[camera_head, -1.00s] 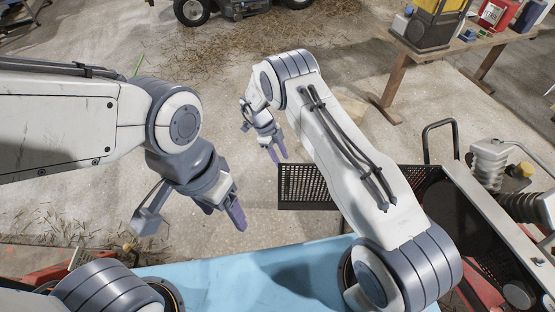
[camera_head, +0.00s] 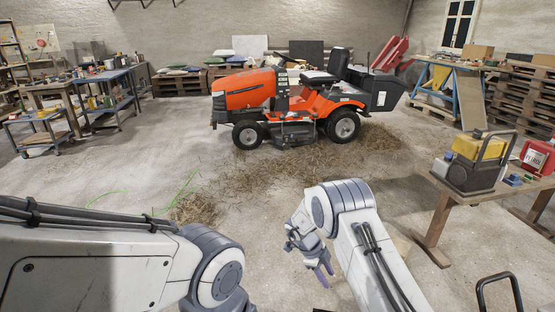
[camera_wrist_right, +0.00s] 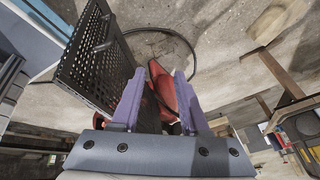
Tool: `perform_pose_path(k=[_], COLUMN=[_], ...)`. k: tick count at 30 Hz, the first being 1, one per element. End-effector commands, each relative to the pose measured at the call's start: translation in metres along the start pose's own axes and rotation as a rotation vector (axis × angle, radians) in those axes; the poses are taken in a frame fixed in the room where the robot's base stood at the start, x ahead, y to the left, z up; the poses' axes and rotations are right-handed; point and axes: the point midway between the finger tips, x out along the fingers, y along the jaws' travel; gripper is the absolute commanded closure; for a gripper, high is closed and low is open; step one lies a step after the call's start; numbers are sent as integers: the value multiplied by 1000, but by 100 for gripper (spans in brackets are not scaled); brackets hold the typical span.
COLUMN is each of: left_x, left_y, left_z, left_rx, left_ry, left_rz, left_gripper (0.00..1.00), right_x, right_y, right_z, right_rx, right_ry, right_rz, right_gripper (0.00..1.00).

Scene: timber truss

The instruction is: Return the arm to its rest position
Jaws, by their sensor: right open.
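My right arm (camera_head: 358,240) rises from the lower middle of the head view and bends at the elbow, with its forearm hanging down. My right gripper (camera_head: 325,274) points downward over bare floor. In the right wrist view the right gripper (camera_wrist_right: 160,100) has its two purple fingers apart with nothing held between them. My left arm (camera_head: 100,262) comes in from the left of the head view. Its gripper is below the picture's edge and hidden.
An orange ride-on mower (camera_head: 290,100) stands on straw ahead. A black perforated panel (camera_wrist_right: 95,60) shows close beside the right gripper in the wrist view.

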Motion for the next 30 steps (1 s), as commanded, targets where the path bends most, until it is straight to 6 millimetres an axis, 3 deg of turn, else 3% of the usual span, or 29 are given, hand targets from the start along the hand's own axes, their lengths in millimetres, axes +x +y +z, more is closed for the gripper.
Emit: perform_pose_path(k=[1, 3, 6, 9, 12, 17, 20, 24, 30], left_x=[0, 0, 0, 0, 0, 0, 0, 0, 0], left_y=[0, 0, 0, 0, 0, 0, 0, 0, 0], left_z=[0, 0, 0, 0, 0, 0, 0, 0, 0], left_rx=[0, 0, 0, 0, 0, 0, 0, 0, 0], left_ry=[0, 0, 0, 0, 0, 0, 0, 0, 0], left_rz=[0, 0, 0, 0, 0, 0, 0, 0, 0], left_gripper=[27, 27, 27, 27, 27, 27, 27, 27, 27], right_x=[-16, -38, -72, -106, -139, -177, -190, -193, -184], right_y=[-24, -53, -84, -100, -99, -66, -29, 27, 85], right_z=[-12, -24, -36, -45, -51, -65, -80, -107, -148], right_rx=[-46, -134, -279, -445, -631, -961, -1182, -1461, -1737], right_ry=[-17, -45, -91, -142, -196, -275, -313, -340, -335], right_rz=[-93, -226, -395, -537, -650, -758, -776, -750, -666], right_gripper=[55, 55, 55, 55, 55, 55, 55, 55, 55])
